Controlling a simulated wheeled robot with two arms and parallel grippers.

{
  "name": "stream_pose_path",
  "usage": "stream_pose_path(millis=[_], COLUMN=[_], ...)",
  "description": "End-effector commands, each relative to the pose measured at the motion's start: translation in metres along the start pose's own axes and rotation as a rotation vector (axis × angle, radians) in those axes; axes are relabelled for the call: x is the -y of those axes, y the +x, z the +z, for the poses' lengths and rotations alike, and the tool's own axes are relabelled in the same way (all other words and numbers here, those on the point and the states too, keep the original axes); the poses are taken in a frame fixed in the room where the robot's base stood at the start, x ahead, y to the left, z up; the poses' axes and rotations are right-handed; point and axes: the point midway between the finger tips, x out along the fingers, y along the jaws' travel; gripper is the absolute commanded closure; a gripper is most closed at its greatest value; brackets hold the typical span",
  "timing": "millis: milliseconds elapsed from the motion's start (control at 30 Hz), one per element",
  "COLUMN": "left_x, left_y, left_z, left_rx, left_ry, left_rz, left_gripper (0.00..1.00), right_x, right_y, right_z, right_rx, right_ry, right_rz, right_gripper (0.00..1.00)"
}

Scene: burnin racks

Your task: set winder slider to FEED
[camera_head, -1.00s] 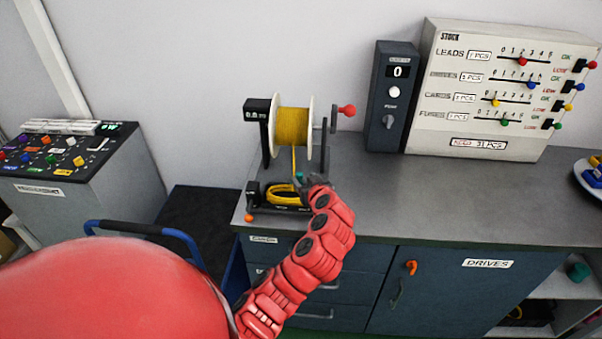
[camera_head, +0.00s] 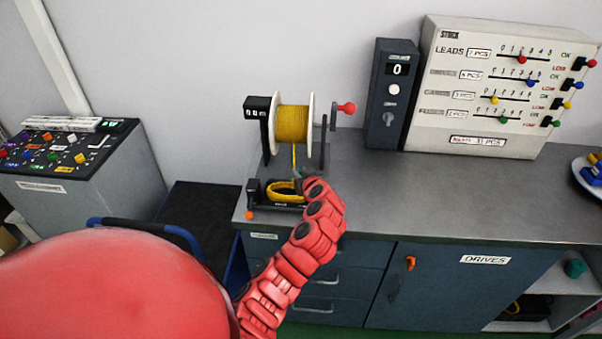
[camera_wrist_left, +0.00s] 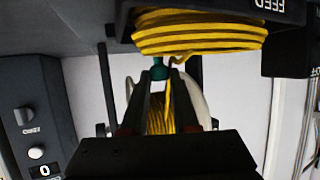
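The winder (camera_head: 265,140) stands near the left end of the grey counter, with a spool of yellow wire (camera_head: 293,124) and a red-knobbed crank (camera_head: 347,108). Yellow wire is coiled at its base. A small teal-green knob (camera_wrist_left: 158,68) shows in the wrist view, below the coil. My left gripper (camera_wrist_left: 163,76) is at the winder's base. Its two dark fingers stand apart, with their tips close around the knob; contact is unclear. In the head view my red arm hides most of the gripper. An upside-down FEED label (camera_wrist_left: 270,5) shows in the wrist view. My right gripper is out of view.
A dark counter box (camera_head: 391,95) reading 0 and the STOCK slider panel (camera_head: 480,120) stand right of the winder. The counter (camera_head: 450,195) is clear in front of them. A control console (camera_head: 90,190) stands at left, beside a blue-handled cart (camera_head: 170,230).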

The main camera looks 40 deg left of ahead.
Motion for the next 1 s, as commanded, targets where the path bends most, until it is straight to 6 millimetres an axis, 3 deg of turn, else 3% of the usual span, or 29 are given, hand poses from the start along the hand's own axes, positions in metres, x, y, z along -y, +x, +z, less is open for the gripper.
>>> stream_pose_path(millis=[67, 1000], left_x=[-0.0001, -0.0002], left_y=[0.0000, -0.0002], left_z=[0.0000, -0.0001], left_rx=[0.000, 0.000], left_ry=[0.000, 0.000], left_rz=[0.000, 0.001], left_gripper=[1.00, 1.00], right_x=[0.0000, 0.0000], right_y=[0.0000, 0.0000], right_z=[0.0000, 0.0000], right_rx=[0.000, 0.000], right_ry=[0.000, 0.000], right_rz=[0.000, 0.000], right_gripper=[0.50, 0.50])
